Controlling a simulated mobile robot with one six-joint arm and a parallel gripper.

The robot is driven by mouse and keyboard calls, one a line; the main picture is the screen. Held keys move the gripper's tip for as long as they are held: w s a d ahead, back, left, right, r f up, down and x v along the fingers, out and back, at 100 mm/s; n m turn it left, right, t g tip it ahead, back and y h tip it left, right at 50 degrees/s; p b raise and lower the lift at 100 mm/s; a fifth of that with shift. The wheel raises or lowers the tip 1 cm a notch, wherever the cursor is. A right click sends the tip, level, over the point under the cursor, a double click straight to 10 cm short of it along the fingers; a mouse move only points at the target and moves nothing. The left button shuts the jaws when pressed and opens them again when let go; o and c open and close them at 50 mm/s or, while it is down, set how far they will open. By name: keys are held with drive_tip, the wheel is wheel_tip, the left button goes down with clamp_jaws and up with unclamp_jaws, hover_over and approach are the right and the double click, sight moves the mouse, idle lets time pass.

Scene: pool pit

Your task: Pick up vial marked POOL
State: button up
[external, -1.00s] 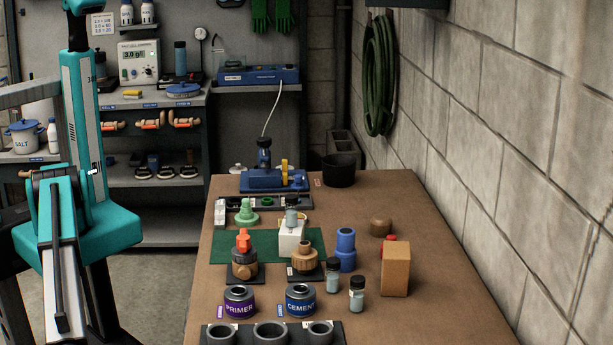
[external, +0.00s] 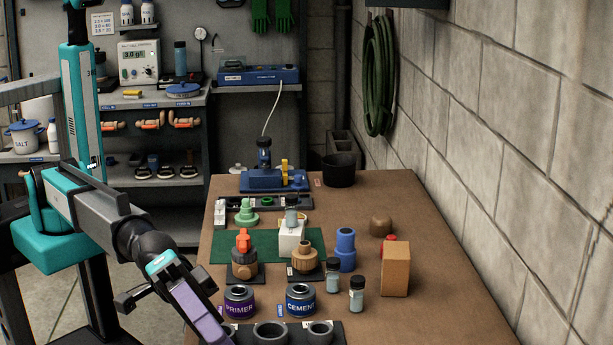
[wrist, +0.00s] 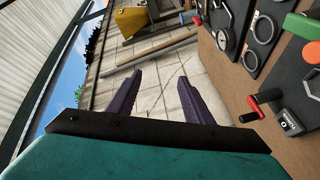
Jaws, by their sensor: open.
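Two small clear vials with dark caps stand upright on the bench in the external view: one (external: 333,279) right of the brown fitting, the other (external: 356,296) nearer the front. A third small vial-like bottle (external: 291,217) stands on a white block (external: 287,240). Their lettering is too small to read, so I cannot tell which is marked POOL. My gripper (wrist: 160,78) has two purple fingers apart with nothing between them, over the paved floor. In the external view it is low at the bench's front left, well away from the vials. No vial shows in the wrist view.
The purple PRIMER can (external: 239,302) and blue CEMENT can (external: 301,301) stand between my gripper and the vials. A tan box (external: 396,270) is close right of the vials.

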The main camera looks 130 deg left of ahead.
drive_tip(key=s+a+f+n+g+y+p, duration=0.1)
drive_tip(key=s+a+f+n, duration=0.15)
drive_tip(key=a, duration=0.55)
drive_tip(key=s+a+f+n+y+p, duration=0.1)
drive_tip(key=a+f+n, duration=0.25)
drive_tip(key=a, duration=0.55)
drive_tip(key=n+g+y+p, duration=0.2)
drive_tip(key=n+p, duration=0.3)
drive_tip(key=n, duration=1.5)
approach(356, 278)
drive_tip(key=v, duration=0.4)
drive_tip(key=shift+w, duration=0.25)
drive_tip(key=shift+w, duration=0.15)
drive_tip(key=shift+p+x, duration=0.65)
drive_tip(key=shift+x, duration=3.55)
drive_tip(key=shift+f, duration=0.1)
